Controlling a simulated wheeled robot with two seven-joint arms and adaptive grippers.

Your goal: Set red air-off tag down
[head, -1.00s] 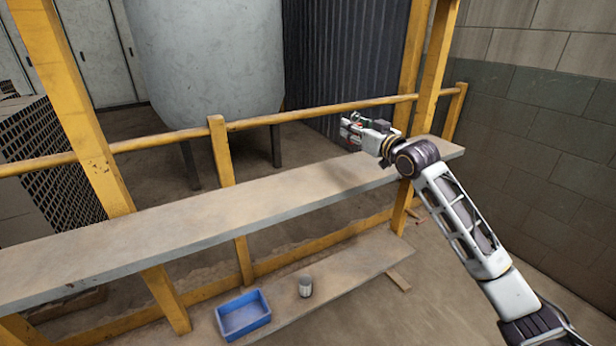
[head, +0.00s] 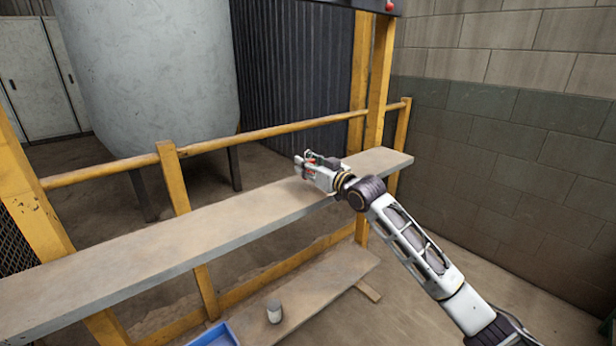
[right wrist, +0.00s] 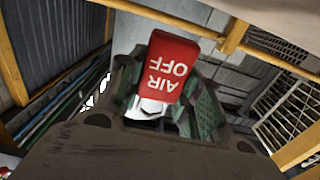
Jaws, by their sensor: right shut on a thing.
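The red air-off tag (right wrist: 167,68) shows in the right wrist view, with white "AIR OFF" letters that appear upside down. My right gripper (right wrist: 160,100) is shut on its lower end, at a whitish part between the fingers. In the head view my right gripper (head: 306,166) is over the upper plank shelf (head: 150,250), towards its right part. Only a small bit of red shows at the gripper there. I cannot tell the gap between the tag and the plank. My left gripper is not in view.
A yellow rail (head: 260,132) and posts stand behind the upper plank. A lower plank (head: 325,285) holds a small grey can (head: 274,311) and a blue tray (head: 215,336). The upper plank's top is clear to the left. A block wall (head: 500,120) stands at right.

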